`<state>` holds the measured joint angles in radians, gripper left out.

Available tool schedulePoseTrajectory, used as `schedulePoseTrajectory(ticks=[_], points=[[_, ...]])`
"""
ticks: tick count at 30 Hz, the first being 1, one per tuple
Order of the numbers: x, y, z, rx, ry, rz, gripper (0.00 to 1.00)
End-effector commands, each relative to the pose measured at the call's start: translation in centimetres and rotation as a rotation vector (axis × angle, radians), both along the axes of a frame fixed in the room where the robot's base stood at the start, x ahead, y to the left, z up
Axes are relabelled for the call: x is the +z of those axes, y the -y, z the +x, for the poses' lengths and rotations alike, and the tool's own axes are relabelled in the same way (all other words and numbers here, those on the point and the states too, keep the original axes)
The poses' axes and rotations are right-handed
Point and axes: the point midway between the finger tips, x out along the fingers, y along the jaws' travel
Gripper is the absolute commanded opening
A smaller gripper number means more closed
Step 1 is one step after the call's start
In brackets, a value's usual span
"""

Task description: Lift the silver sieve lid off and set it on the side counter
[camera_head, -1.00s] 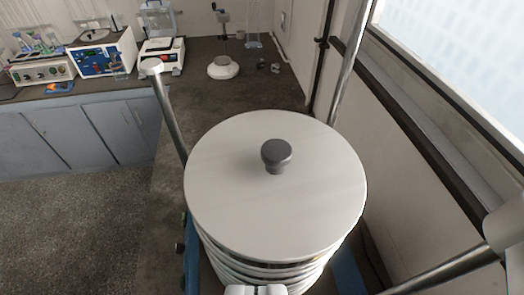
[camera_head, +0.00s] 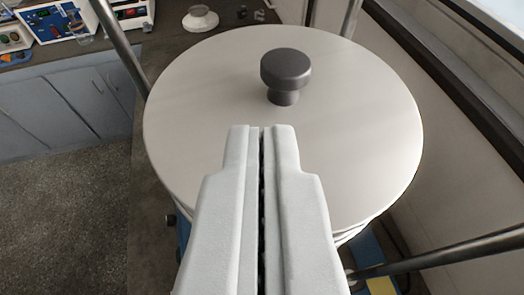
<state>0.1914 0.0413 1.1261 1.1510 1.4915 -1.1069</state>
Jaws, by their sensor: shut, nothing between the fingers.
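The silver sieve lid (camera_head: 350,130) is a flat round pale disc lying on top of the sieve stack (camera_head: 352,234). A dark grey knob (camera_head: 286,70) stands up from its middle. My gripper (camera_head: 262,128) is white, with its two fingers shut together and nothing between them. Its tips show in front of the knob, on the near side, with bare lid visible between them and the knob. I cannot tell how high the tips are above the lid. The fingers hide the near part of the lid and much of the stack below.
Metal rods rise around the stack, at the left (camera_head: 119,47), at the back right (camera_head: 350,18) and at the lower right (camera_head: 440,256). A dark counter (camera_head: 165,55) runs behind, with a white round-based stand (camera_head: 200,19) and a blue-fronted instrument (camera_head: 60,22). A wall and window close off the right.

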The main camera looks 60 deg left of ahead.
Motion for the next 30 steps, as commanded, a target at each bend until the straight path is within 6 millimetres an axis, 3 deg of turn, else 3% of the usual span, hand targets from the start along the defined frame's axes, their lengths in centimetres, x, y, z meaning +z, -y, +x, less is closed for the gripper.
schedulePoseTrajectory(ticks=[15, 30], points=[[0.0, -7.2, 3.3, 0.002, 0.000, 0.000, 0.00], [-2.0, -7.0, 3.5, 0.001, -0.006, -0.003, 0.00]])
